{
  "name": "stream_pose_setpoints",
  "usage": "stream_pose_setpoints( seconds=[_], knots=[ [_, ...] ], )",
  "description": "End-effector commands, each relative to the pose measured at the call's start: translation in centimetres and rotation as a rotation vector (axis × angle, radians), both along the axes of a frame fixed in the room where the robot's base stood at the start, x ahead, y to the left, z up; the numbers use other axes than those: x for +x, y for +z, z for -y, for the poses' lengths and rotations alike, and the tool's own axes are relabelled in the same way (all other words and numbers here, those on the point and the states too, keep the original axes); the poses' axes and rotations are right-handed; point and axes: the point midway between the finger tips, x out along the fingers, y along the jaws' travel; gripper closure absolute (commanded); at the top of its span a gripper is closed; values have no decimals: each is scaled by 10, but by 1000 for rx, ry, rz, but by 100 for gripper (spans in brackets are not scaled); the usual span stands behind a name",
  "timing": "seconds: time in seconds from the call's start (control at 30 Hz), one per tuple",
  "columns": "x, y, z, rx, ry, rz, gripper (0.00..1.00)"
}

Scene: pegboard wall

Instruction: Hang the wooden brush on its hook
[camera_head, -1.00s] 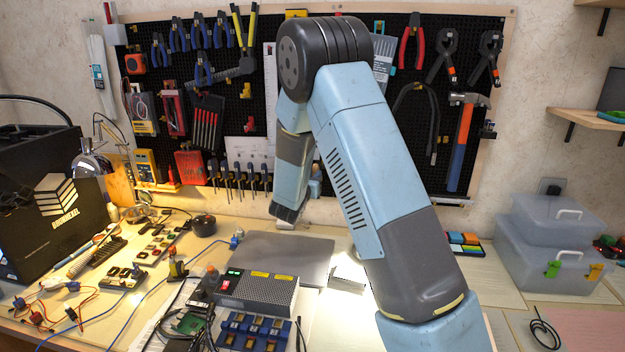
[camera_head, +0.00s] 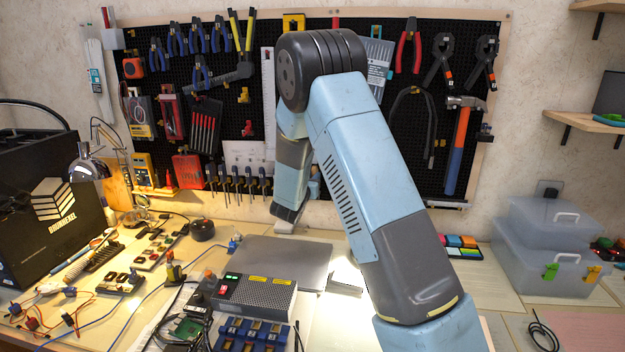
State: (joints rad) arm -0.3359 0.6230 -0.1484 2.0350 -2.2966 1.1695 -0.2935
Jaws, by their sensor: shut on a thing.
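The wooden brush cannot be made out in this view. My gripper is hidden; only my arm shows, with its forearm reaching down in front of the pegboard (camera_head: 420,180). Another yellow holder (camera_head: 293,23) is at the board's top edge, just above my elbow. I cannot tell which hook is the brush's. My arm covers the middle of the board.
Pliers (camera_head: 411,52), a hammer (camera_head: 461,140) and screwdrivers (camera_head: 237,185) hang around my arm. Below it lie a closed grey laptop (camera_head: 275,258) and a power supply box (camera_head: 255,292). Clear plastic boxes (camera_head: 548,245) stand at the right. Some bench between laptop and boxes is clear.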

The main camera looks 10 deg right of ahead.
Motion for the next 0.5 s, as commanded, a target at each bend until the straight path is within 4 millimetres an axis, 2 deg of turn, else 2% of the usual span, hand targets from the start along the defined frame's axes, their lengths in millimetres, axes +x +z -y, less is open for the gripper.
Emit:
stream_pose_setpoints(
  seconds=[0.23,0.27,0.5],
  knots=[
    [0,0,0,0,0,0,100],
    [0,0,0,0,0,0,73],
    [0,0,0,0,0,0,50]
  ],
)
